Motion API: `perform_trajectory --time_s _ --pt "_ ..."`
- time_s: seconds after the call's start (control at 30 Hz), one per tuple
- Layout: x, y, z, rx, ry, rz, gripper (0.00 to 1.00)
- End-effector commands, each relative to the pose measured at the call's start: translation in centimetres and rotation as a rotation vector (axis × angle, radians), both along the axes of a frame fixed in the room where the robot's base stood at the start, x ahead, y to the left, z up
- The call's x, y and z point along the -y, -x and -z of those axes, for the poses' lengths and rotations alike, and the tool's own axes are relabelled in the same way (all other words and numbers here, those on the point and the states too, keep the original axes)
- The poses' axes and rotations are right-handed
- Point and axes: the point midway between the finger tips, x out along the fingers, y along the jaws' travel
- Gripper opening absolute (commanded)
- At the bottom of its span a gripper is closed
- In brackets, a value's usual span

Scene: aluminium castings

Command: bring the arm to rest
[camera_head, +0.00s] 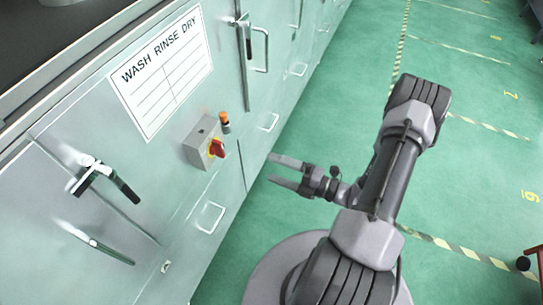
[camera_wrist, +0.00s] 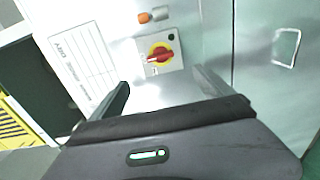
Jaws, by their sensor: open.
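My gripper (camera_head: 286,172) is open and empty, with its two fingers apart and pointing left toward the grey cabinet front (camera_head: 235,190). My arm is folded above my round base, in the lower middle of the head view. In the wrist view my gripper (camera_wrist: 165,88) shows its two fingers spread, with nothing between them but the cabinet face behind. A switch box (camera_head: 204,142) with a red and yellow rotary knob is on the cabinet, up and left of my fingertips. It also shows in the wrist view (camera_wrist: 176,41), beyond the fingers.
The cabinet carries a "WASH RINSE DRY" sign (camera_head: 163,72), an orange-topped lamp (camera_head: 224,121), door handles (camera_head: 103,179) and drawer pulls (camera_head: 207,218). A reddish-brown object (camera_head: 538,262) stands at the right edge.

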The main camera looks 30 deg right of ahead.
Motion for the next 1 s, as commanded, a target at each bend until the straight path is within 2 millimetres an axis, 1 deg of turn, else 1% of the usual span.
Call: perform_trajectory --time_s 0.1,0.17,0.23,0.27,0.3,0.37,0.4,0.47,0.5,0.57,0.6,0.67,0.7,0.77,0.8,0.9,1.0 --pt "0.0 0.0 0.0 0.001 0.001 -0.001 0.91" --pt "-0.4 -0.2 -0.4 0.016 0.031 -0.029 0.91" --pt "-1.8 -0.5 -1.9 0.079 0.145 -0.142 0.91" --pt "-2.9 -0.6 -2.9 0.124 0.225 -0.221 0.91" --pt "-4.8 -0.4 -4.4 0.203 0.352 -0.349 0.91" --pt "-7.9 0.5 -6.5 0.354 0.568 -0.569 0.91" --pt "-9.8 1.6 -7.6 0.466 0.713 -0.717 0.91" --pt "-12.0 3.4 -8.9 0.646 0.923 -0.928 0.91" --pt "-13.2 4.7 -9.5 0.774 1.061 -1.063 0.91" --pt "-14.3 6.5 -10.2 0.978 1.266 -1.258 0.91" --pt "-14.8 7.6 -10.7 1.122 1.400 -1.378 0.91" --pt "-15.1 8.9 -11.3 1.344 1.601 -1.546 0.91" --pt "-15.1 9.6 -11.8 1.490 1.730 -1.643 0.91" --pt "-15.0 10.3 -12.7 1.693 1.911 -1.760 0.91" --pt "-15.0 10.6 -13.4 -1.674 -1.866 1.681 0.91" --pt "-14.8 11.0 -14.9 -1.541 -1.694 1.450 0.91" --pt "-14.8 11.2 -16.0 -1.470 -1.614 1.336 0.91"
